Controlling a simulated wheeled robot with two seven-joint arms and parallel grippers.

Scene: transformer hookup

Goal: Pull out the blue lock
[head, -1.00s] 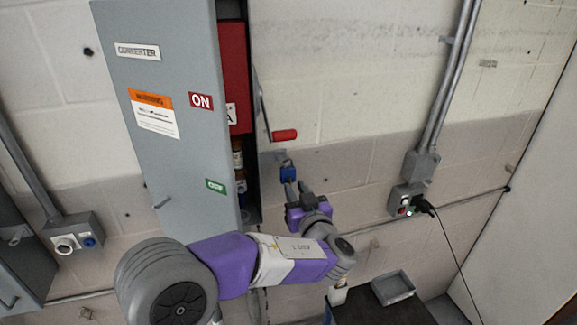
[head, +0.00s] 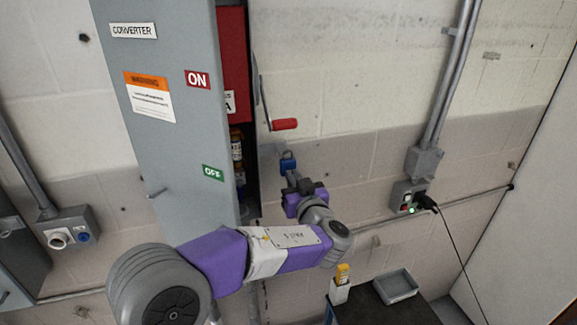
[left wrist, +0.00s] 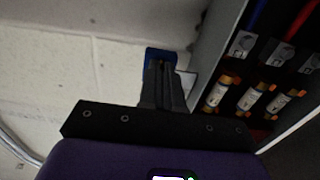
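The blue lock (head: 288,166) is a small padlock with its shackle up, beside the right side of the converter cabinet (head: 165,100) and below the red-handled lever (head: 284,125). My left gripper (head: 291,179) reaches it from below. Its fingers are close together at the lock's lower part and appear shut on it. In the left wrist view the lock (left wrist: 154,55) shows at the fingertips (left wrist: 164,72), which hide part of it. I cannot tell whether the shackle is still hooked in the cabinet. My right gripper is not in view.
The cabinet's grey door stands open, with fuses (left wrist: 250,98) inside close to the left fingers. A wall socket box (head: 408,196) with a plugged black cable is at the right. A dark table (head: 385,312) with a grey tray (head: 396,286) is below.

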